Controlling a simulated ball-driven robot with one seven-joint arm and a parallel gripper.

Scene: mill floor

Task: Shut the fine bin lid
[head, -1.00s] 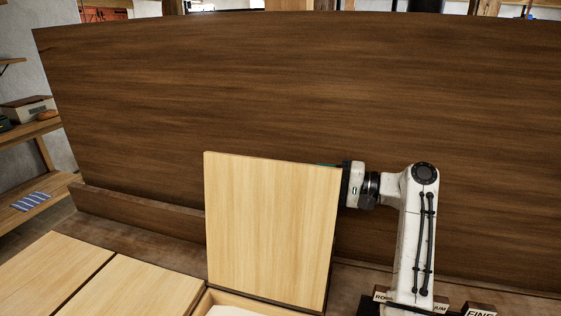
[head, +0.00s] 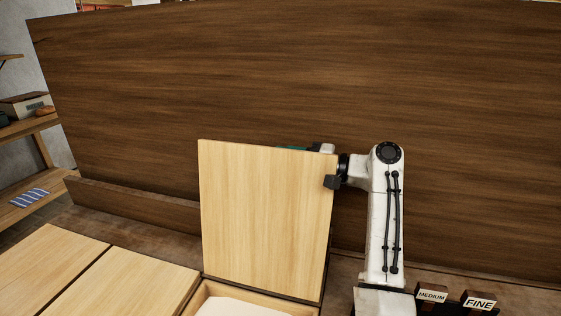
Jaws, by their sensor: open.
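A pale wooden lid (head: 265,220) stands raised, close to upright, at the back of an open bin (head: 203,296) with white stuff inside. It is the only raised lid in view; no label shows on its bin. My gripper (head: 328,165) is at the lid's upper right edge. It is open, with one dark finger in front of the edge and other gripper parts showing just above and behind the top. Whether the fingers touch the lid I cannot tell. The lid hides part of the gripper.
Two shut pale lids (head: 120,290) lie flat at the lower left. Small blocks marked MEDIUM (head: 432,296) and FINE (head: 479,302) stand at the lower right, beside my arm. A tall dark wooden panel (head: 300,80) closes off the back. Shelves (head: 38,140) stand at the far left.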

